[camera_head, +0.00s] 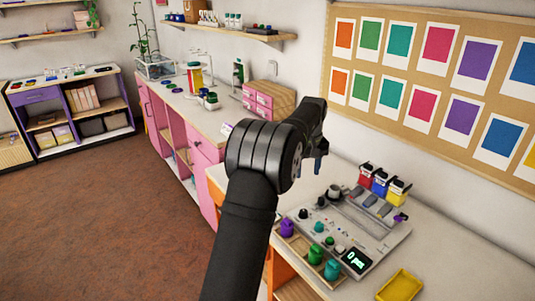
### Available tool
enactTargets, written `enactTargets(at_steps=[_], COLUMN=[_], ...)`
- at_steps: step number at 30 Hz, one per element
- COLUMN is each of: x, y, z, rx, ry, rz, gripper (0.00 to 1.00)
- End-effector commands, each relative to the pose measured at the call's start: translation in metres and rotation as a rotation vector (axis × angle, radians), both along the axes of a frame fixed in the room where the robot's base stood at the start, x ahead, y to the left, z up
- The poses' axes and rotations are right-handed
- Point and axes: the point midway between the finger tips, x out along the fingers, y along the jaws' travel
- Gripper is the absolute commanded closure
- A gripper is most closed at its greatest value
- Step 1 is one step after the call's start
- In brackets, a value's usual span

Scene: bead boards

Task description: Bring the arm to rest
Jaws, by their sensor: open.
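My black arm rises from the bottom middle of the camera_head view, bends, and reaches over the near end of the workbench. My gripper (318,164) points down at the arm's far end, small and partly hidden by the arm. It is open, and I see nothing held in it. It hangs above the bench, to the upper left of the grey device, apart from it.
A grey device with a lit display (356,260) stands on the white bench, with red, blue and yellow containers (380,182) behind. Purple, green and teal jars (316,254) stand in front. A yellow tray (400,286) lies at right. A colour-card board (425,130) hangs behind.

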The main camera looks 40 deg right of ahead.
Motion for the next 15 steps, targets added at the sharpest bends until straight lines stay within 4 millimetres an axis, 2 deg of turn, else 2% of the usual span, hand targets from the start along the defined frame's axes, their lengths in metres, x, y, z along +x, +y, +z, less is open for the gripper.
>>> enactTargets(at_steps=[5, 15], x=[0.0, 0.0], y=[0.001, 0.0], z=[-0.02, -0.086], rx=[0.004, 0.004], ry=[0.003, 0.003], rz=[0.0, 0.0], gripper=[0.52, 0.52])
